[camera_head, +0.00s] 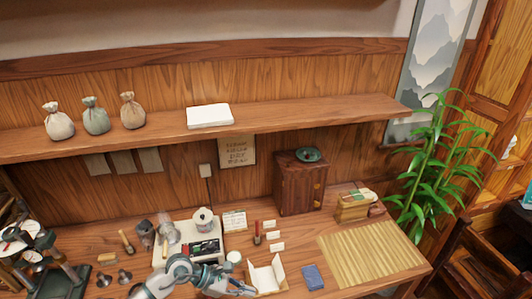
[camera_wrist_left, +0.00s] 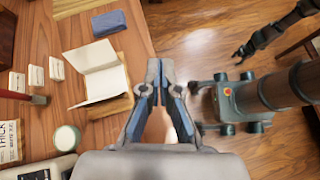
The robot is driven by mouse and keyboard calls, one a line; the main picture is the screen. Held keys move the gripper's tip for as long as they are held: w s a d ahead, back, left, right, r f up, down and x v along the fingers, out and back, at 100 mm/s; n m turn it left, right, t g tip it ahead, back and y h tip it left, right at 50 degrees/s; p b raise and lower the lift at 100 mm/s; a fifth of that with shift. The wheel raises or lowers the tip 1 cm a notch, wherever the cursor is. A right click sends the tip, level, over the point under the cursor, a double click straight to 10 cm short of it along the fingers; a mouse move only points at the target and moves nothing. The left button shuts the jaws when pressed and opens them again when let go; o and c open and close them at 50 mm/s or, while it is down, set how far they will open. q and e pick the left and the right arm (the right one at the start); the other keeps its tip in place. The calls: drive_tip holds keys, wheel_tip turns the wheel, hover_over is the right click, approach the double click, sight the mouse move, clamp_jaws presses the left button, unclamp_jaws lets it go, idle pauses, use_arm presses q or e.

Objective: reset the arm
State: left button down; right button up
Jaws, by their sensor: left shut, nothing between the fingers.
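My left arm enters the head view at the bottom, and its gripper (camera_head: 244,291) is low in front of the desk edge, beside an open white paper wrapper on a small wooden board. In the left wrist view the left gripper (camera_wrist_left: 160,72) is shut and empty, with its fingertips together just off the desk's edge, right of the wrapper (camera_wrist_left: 100,72). A dark gripper (camera_wrist_left: 241,55), which looks like my right one, is at the upper right of that view, over the floor. Its fingers are too small to judge. It does not show in the head view.
A shelf (camera_head: 270,118) runs above. Floor (camera_wrist_left: 200,30) is open beyond the desk edge.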

use_arm(q)
drive_tip(key=d+r+n+t+h, duration=0.5)
drive_tip(key=r+n+t+h, duration=0.35)
drive_tip(key=r+n, duration=0.5)
drive_tip(key=w+a+f+n+t+y, duration=0.2)
drive_tip(key=a+f+n+t+y, duration=0.5)
drive_tip(key=n, duration=0.6)
drive_tip(key=w+a+f+n+t+y, duration=0.1)
drive_tip(key=a+f+n+t+y, duration=0.2)
drive_tip(key=a+n+y, duration=0.55)
drive_tip(key=s+a+f+n+g+y, duration=0.3)
drive_tip(key=s+f+n+g+y, duration=0.15)
drive_tip(key=f+n, duration=0.65)
drive_tip(key=s+a+f+n+g, duration=0.1)
drive_tip(key=s+f+n+g, duration=0.45)
drive_tip(key=s, duration=0.55)
drive_tip(key=s+a+f+n+g, duration=0.1)
drive_tip(key=s+f+n+g, duration=0.1)
drive_tip(key=s+f+g, duration=0.55)
drive_tip(key=s+f+t, duration=0.1)
drive_tip(key=s+f, duration=0.2)
drive_tip(key=f, duration=1)
drive_tip(key=s+f, duration=0.2)
drive_tip(key=f, duration=1.2)
drive_tip(key=s+a+f+g, duration=0.1)
drive_tip(key=s+a+f, duration=0.2)
drive_tip(key=s+f, duration=1.2)
drive_tip(key=shift+s+m, duration=0.35)
drive_tip(key=shift+s, duration=0.7)
